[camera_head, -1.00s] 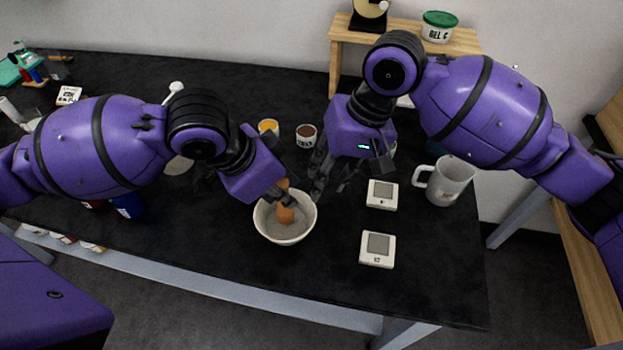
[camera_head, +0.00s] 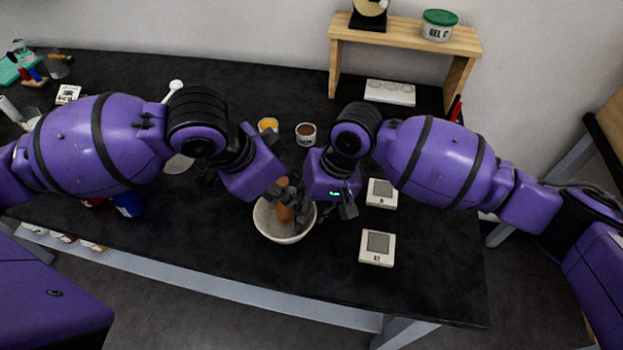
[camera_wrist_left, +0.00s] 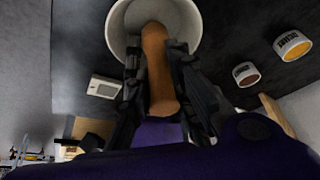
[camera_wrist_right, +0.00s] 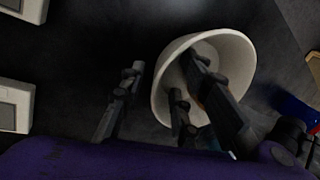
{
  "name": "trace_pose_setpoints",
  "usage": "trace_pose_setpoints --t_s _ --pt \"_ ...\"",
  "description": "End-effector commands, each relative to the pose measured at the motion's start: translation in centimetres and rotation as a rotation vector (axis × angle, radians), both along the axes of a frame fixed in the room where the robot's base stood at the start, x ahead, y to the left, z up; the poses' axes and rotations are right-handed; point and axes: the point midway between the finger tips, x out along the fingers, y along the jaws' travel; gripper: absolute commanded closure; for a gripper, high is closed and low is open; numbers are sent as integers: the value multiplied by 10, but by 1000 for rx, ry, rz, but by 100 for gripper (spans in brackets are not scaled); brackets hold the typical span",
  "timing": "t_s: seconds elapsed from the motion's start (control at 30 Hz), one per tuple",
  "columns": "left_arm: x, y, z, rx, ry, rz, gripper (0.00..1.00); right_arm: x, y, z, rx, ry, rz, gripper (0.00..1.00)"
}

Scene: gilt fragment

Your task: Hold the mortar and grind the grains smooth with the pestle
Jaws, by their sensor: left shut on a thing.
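The mortar (camera_head: 270,229) is a pale bowl near the table's front edge; it also shows in the left wrist view (camera_wrist_left: 122,22) and the right wrist view (camera_wrist_right: 235,62). The orange-brown pestle (camera_head: 285,211) stands tilted in it. My left gripper (camera_head: 284,196) is shut on the pestle (camera_wrist_left: 154,45), whose lower end is inside the bowl. My right gripper (camera_head: 326,208) is open at the bowl's right side, one finger outside the wall and the other over the bowl (camera_wrist_right: 163,70). I cannot tell whether it touches. Single grains cannot be made out.
Two white square devices (camera_head: 381,193) (camera_head: 377,249) lie right of the mortar. A yellow-filled cup (camera_head: 268,125) and a brown-filled cup (camera_head: 306,134) stand behind. A wooden shelf (camera_head: 400,35) with a green-lidded tub (camera_head: 438,26) is at the back.

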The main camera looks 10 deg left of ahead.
Motion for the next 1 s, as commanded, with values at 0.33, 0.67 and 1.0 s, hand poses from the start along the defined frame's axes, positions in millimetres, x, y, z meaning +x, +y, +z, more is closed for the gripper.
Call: trace_pose_setpoints --t_s 0.33,0.67,1.0 --pt "1 0 1 -1 -2 -1 100 0 0 0 0 0 0 91" --pt "1 0 1 -1 -2 -1 100 0 -1 0 -1 1 0 100" --pt "0 0 1 0 -2 -1 100 0 -1 -1 -3 2 0 100"
